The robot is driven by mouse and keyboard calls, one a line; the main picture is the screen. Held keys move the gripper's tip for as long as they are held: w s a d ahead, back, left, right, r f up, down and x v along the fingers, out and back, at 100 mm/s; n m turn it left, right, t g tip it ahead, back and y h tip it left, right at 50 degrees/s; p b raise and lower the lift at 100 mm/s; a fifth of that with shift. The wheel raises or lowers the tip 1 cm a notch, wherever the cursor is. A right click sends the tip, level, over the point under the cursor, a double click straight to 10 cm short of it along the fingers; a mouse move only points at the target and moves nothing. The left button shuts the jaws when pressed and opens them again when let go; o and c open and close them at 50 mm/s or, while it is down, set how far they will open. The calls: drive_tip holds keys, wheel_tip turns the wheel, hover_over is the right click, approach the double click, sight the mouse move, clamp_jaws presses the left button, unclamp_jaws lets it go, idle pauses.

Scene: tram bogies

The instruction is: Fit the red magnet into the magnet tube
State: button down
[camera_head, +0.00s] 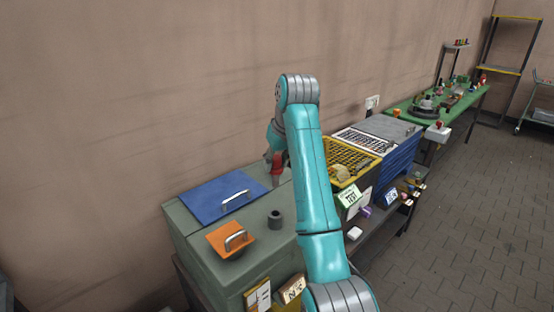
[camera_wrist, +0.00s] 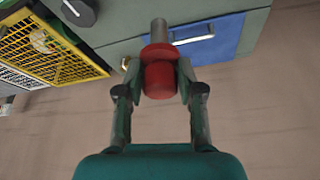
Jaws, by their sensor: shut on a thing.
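My gripper (camera_wrist: 159,72) is shut on the red magnet (camera_wrist: 158,78), with a finger on either side of it. A grey cylindrical end (camera_wrist: 158,30) sticks out of the magnet, away from my palm. In the head view the red magnet (camera_head: 277,163) is above the back right part of the green-grey cabinet, grey end down. The likely magnet tube is a dark round hollow piece (camera_head: 275,219) standing on the cabinet top, nearer the front. It also shows at the top left of the wrist view (camera_wrist: 76,10). The magnet is apart from it.
A blue lid with a handle (camera_head: 217,196) and an orange lid with a handle (camera_head: 230,239) lie on the cabinet top (camera_head: 255,255). A yellow-framed grid box (camera_head: 350,160) stands to the right. The wall is close behind.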

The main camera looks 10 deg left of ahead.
sight(277, 173)
drive_tip(key=shift+f, duration=2.55)
drive_tip(key=shift+f, duration=5)
drive_tip(key=c, duration=0.6)
unclamp_jaws()
drive_tip(key=shift+c, duration=0.2)
drive_tip(key=v, duration=0.7)
drive_tip(key=shift+r, duration=0.2)
